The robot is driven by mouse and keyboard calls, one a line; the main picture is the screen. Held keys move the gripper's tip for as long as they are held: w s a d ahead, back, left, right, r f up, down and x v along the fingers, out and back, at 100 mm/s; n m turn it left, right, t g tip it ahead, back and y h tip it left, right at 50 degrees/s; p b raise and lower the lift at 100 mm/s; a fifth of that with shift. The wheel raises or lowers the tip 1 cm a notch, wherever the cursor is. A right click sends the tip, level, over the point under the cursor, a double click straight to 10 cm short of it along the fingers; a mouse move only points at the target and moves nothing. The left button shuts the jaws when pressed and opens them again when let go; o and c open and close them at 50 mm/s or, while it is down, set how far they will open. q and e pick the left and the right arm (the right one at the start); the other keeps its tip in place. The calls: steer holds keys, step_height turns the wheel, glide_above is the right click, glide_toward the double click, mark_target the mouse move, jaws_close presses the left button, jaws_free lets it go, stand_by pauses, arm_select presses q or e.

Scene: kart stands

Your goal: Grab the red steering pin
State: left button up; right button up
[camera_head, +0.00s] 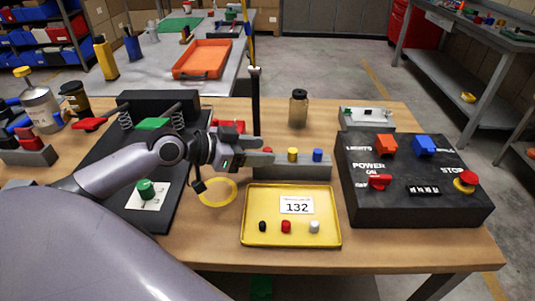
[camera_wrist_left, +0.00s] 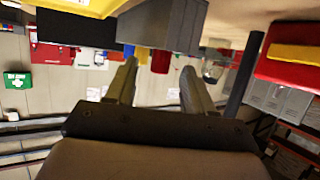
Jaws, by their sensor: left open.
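A dark block (camera_head: 318,172) on the workbench carries a yellow pin (camera_head: 292,155) and a blue pin (camera_head: 317,155). The red steering pin is hidden behind my left gripper in the head view. In the left wrist view, which looks upside down, the red pin (camera_wrist_left: 160,61) appears between the two fingertips, beside the yellow and blue pins. My left gripper (camera_head: 268,156) reaches in from the left at the block's left end. Its fingers (camera_wrist_left: 158,72) are apart, with nothing held. Contact with the pin cannot be seen. My right gripper is out of view.
A control box (camera_head: 413,203) stands to the right. A black post (camera_head: 255,100) and a jar (camera_head: 298,109) stand behind. A yellow ring (camera_head: 218,203) lies below my wrist.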

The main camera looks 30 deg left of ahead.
arm_select(q)
steer(key=shift+w+d+f, duration=0.1)
steer(key=shift+w+d, duration=0.05)
jaws_close()
